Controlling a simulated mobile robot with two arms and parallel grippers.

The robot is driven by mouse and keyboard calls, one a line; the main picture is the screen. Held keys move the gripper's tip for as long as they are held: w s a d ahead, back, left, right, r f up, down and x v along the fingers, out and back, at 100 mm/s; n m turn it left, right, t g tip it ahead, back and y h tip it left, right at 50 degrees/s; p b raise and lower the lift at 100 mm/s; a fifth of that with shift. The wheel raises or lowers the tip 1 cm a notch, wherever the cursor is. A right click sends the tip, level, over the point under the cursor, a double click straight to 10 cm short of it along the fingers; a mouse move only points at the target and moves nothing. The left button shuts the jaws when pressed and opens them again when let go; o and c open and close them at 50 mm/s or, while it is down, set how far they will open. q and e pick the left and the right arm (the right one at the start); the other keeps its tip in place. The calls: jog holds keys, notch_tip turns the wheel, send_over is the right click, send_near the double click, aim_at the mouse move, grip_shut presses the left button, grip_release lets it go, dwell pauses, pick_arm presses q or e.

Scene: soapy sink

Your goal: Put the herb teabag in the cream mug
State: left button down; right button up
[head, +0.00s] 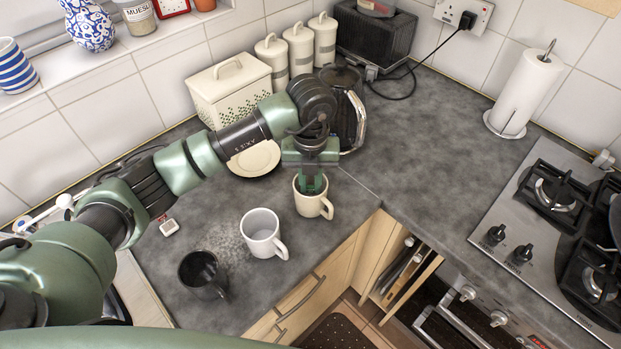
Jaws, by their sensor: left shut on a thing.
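The cream mug (316,207) stands upright on the grey worktop near its front edge, handle to the right. My left gripper (312,186) points straight down into the mouth of the mug. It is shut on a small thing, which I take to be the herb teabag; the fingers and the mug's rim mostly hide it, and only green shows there. I cannot tell whether it touches the mug's bottom. My right gripper is not in view.
A white mug (260,237) and a black mug (203,279) stand to the front left. A small white packet with a red mark (169,228) lies further left. Behind are a plate (257,160), a glass kettle (346,112) and a bread bin (232,92). The worktop to the right is clear up to the hob (560,230).

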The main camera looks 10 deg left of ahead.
aim_at(310, 186)
pick_arm(q)
jog(key=shift+f, duration=0.1)
jog(key=shift+f, duration=0.15)
jog(key=c, duration=1.6)
grip_release()
jog(key=shift+r, duration=0.3)
jog(key=shift+w+r+b, duration=0.1)
jog(key=shift+r+b, duration=0.25)
jog(key=shift+b, duration=0.05)
jog(key=shift+r+b, duration=1.5)
jog(key=shift+r, duration=4.05)
